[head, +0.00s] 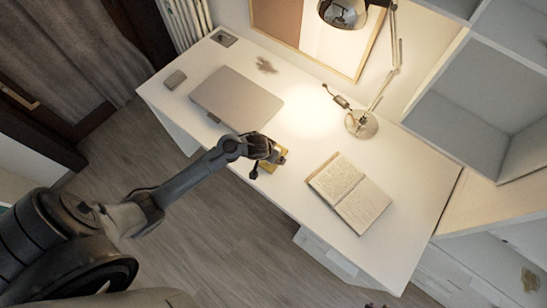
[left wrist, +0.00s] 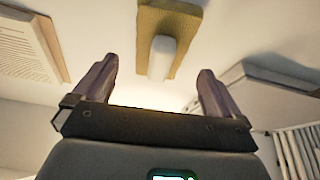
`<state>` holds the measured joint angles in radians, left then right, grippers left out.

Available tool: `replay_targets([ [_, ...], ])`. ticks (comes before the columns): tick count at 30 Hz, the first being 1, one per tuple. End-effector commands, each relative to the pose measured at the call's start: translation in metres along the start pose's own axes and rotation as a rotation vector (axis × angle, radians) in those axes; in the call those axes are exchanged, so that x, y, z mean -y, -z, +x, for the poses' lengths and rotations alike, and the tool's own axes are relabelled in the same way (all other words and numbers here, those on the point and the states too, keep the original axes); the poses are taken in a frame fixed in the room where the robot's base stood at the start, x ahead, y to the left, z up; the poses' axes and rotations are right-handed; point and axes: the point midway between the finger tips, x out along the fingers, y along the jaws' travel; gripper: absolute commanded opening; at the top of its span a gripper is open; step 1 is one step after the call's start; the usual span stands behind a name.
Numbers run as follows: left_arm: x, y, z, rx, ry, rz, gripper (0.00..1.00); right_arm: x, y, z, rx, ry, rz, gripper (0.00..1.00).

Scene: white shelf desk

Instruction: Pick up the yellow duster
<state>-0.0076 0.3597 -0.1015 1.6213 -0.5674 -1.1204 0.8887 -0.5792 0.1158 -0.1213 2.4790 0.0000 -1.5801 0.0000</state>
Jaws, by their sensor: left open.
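The yellow duster (left wrist: 172,22) is at the top of the left wrist view, a flat yellow block with a whitish rounded handle (left wrist: 161,58) pointing toward the gripper. In the head view the duster (head: 281,155) lies on the white desk near its front edge, partly hidden by my left gripper (head: 262,165). My left gripper also shows in the left wrist view (left wrist: 155,85), with its two fingers spread apart and nothing between the tips. The duster's handle lies ahead of the gap between the fingers. My right gripper is not in view.
On the white desk (head: 310,205), a closed laptop (head: 237,98) lies left of the gripper and an open book (head: 349,193) lies right. A desk lamp base (head: 361,124) stands behind. Shelves (head: 480,100) rise at the right. The desk surface between laptop and book is mostly clear.

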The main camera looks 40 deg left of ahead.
Motion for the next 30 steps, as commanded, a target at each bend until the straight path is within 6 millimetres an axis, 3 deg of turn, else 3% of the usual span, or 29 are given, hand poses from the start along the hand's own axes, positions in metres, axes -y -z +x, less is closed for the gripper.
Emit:
replay_targets([
  [9, 0.001, 0.0, 0.04, 0.0, 0.002, 0.001, 0.99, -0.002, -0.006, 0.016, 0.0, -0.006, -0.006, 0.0],
  [19, 0.001, 0.0, 0.044, -0.001, 0.002, 0.001, 0.99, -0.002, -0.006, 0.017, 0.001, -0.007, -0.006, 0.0],
  [30, 0.001, 0.0, 0.044, 0.0, 0.002, 0.001, 0.44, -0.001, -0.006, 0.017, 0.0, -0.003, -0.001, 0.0],
])
